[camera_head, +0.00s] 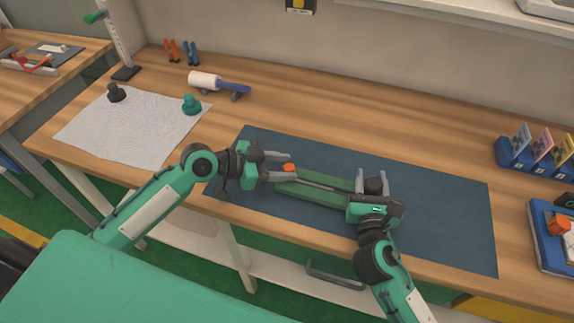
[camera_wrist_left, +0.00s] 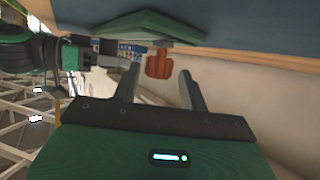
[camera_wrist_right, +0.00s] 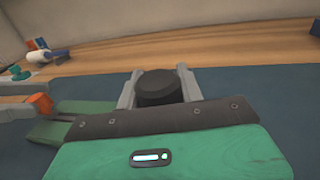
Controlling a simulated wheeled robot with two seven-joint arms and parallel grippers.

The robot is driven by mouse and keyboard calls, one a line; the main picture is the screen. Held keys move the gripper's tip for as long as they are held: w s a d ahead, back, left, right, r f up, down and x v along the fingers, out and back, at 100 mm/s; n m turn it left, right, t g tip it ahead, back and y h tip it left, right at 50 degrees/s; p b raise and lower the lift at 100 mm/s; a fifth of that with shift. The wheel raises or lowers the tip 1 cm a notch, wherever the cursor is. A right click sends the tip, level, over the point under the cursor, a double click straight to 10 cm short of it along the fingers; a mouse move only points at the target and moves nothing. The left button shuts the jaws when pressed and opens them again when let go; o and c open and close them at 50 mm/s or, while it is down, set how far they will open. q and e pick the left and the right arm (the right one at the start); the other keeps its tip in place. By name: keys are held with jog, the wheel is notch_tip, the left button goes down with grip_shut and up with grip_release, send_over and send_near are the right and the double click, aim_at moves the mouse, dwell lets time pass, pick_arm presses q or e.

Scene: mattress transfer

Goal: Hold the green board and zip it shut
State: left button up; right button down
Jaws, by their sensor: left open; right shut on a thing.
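The green board (camera_head: 316,193) lies on the dark blue mat (camera_head: 445,215), with a narrow lengthwise gap between two green strips. An orange pull (camera_head: 288,168) is at its left end and also shows in the left wrist view (camera_wrist_left: 159,65). My left gripper (camera_head: 291,166) is open, with its fingers on either side of the pull; I cannot tell whether they touch it. My right gripper (camera_wrist_right: 158,78) is shut on a black knob (camera_wrist_right: 157,89) at the board's right end. My right gripper and arm hide part of that end.
A pale sheet (camera_head: 130,128) with a black knob (camera_head: 116,93) and a teal knob (camera_head: 191,105) lies at left. A white roller (camera_head: 205,81) is behind. Blue holders (camera_head: 515,155) stand at right. The mat right of the board is clear.

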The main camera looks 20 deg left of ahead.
pick_arm(q)
jog(key=v, duration=1)
jog(key=shift+s+a, duration=0.15)
jog(key=shift+a, duration=0.05)
pick_arm(e)
jog(key=shift+r, duration=0.1)
pick_arm(q)
jog(key=shift+r, duration=0.1)
pick_arm(e)
jog(key=c, duration=0.8)
grip_release()
jog(key=shift+s, duration=0.15)
